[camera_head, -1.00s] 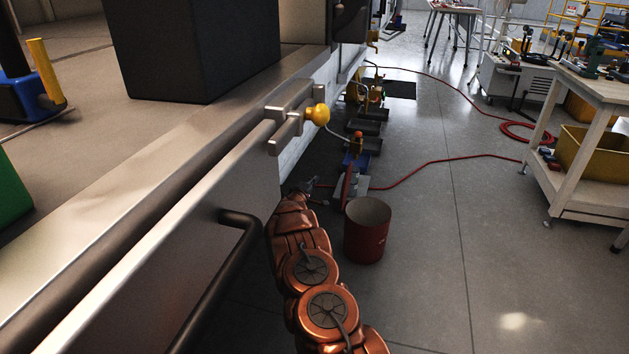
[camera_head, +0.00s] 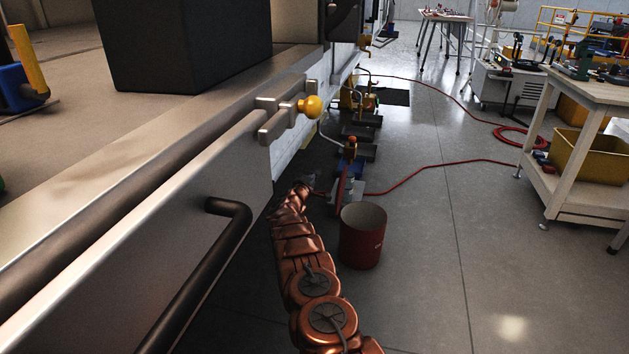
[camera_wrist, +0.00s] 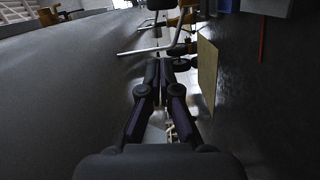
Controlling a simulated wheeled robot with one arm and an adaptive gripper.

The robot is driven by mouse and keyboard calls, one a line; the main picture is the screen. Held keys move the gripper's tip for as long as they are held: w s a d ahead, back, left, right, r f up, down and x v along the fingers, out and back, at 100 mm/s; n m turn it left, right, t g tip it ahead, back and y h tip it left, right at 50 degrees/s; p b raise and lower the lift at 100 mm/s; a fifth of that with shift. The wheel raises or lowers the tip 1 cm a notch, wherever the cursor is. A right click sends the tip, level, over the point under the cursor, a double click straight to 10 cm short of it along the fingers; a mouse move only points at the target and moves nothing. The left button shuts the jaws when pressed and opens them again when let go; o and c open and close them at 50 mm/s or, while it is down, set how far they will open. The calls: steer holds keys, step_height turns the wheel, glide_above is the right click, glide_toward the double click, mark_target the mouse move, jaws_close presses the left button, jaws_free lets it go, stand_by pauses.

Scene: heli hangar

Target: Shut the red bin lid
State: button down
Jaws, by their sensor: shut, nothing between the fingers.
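The red bin (camera_head: 360,246) stands on the floor right of my arm, and its round top is open. A thin red upright piece (camera_head: 342,190) rises behind the bin's rim; it may be the lid seen edge-on, but I cannot tell. My gripper (camera_head: 309,182) is small in the head view, left of and beyond the bin, apart from it. In the wrist view my gripper (camera_wrist: 160,72) has its fingers together with nothing between them. A tan flat panel (camera_wrist: 207,75) stands just right of the fingers; I cannot tell what it is.
A long metal ledge with a dark bar handle (camera_head: 228,250) and a yellow knob (camera_head: 310,106) runs along the left. A red hose (camera_head: 430,170) lies on the floor. A workbench (camera_head: 590,90) with a yellow crate (camera_head: 590,158) stands right. Floor between is clear.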

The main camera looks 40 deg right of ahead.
steer(key=shift+w+d+f+b, duration=0.1)
steer(key=shift+w+d+b, duration=0.25)
steer(key=shift+d, duration=0.2)
steer(key=shift+s+d+f+b, duration=0.1)
steer(key=shift+s+d+b, duration=0.5)
steer(key=shift+s, duration=0.2)
steer(key=shift+s+d+f+b, duration=0.1)
steer(key=shift+s+d+b, duration=0.35)
steer(key=shift+s+d, duration=0.3)
steer(key=shift+s+a+r+p, duration=0.1)
steer(key=shift+s+r+p, duration=0.1)
steer(key=shift+p, duration=0.35)
